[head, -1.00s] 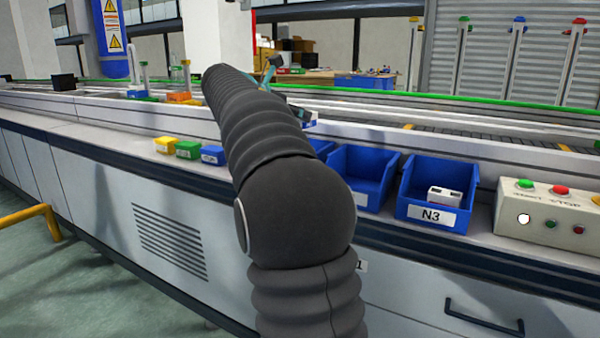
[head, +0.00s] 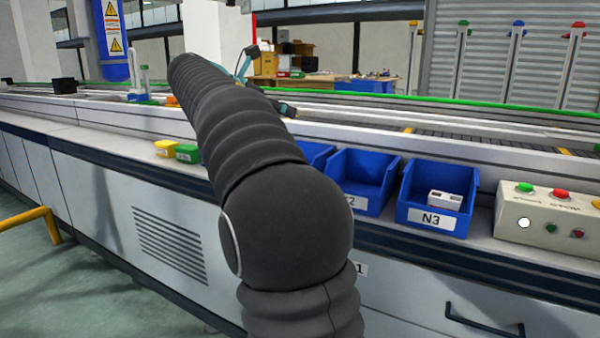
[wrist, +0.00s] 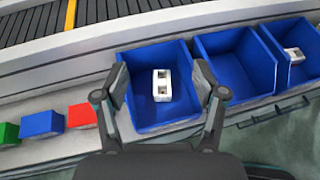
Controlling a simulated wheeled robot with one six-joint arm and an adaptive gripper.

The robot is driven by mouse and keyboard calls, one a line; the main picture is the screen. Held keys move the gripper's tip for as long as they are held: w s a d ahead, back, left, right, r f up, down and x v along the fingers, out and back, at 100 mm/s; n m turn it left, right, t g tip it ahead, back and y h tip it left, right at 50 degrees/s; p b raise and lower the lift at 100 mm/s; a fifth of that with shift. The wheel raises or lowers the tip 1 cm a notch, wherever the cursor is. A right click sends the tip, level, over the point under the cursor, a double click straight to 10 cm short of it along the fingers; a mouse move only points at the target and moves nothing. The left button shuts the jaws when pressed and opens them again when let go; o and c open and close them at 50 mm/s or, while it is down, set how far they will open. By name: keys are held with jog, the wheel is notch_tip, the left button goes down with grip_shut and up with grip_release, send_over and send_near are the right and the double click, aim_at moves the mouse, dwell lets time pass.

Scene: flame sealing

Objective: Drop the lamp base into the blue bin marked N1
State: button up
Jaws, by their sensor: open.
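In the wrist view a white lamp base (wrist: 162,85) with dark openings shows within the outline of the leftmost blue bin (wrist: 150,52). It seems to be inside the bin; whether it rests on the floor cannot be told. My gripper (wrist: 162,82) is open above this bin, one finger on each side of the lamp base with clear gaps. The bin's label is hidden in the wrist view; it is the first in the row before N2 and N3. In the head view this bin (head: 314,155) is mostly hidden behind my arm.
The middle blue bin (wrist: 235,60) looks empty. Bin N3 (head: 408,212) holds another white piece (head: 445,199). Green (wrist: 8,133), blue (wrist: 42,124) and red (wrist: 82,116) blocks stand left of the bins. A control box (head: 550,215) stands to the right. The conveyor (wrist: 90,25) runs behind.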

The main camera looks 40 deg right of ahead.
jog(key=v, duration=0.5)
dwell(0.5)
jog(key=a+f+m+t+y, duration=0.1)
jog(key=a+f+m+y, duration=0.3)
jog(key=f, duration=0.5)
jog(key=a+f+m+t+y, duration=0.1)
jog(key=a+f+m+y, duration=0.1)
jog(key=a+f+m, duration=0.35)
jog(key=s+a+f+m+y+p, duration=0.1)
jog(key=s+a+f+m+y, duration=0.1)
jog(key=s, duration=0.7)
jog(key=s+a+f+m+t+y+p, duration=0.1)
jog(key=s+a+f+m+y+p, duration=0.1)
jog(key=s+a+f+m, duration=0.3)
jog(key=s+a+f+m+y+p, duration=0.1)
jog(key=s+a+f+m+y, duration=0.2)
jog(key=s, duration=1.1)
jog(key=shift+a+f, duration=1.75)
jog(key=shift+f, duration=0.35)
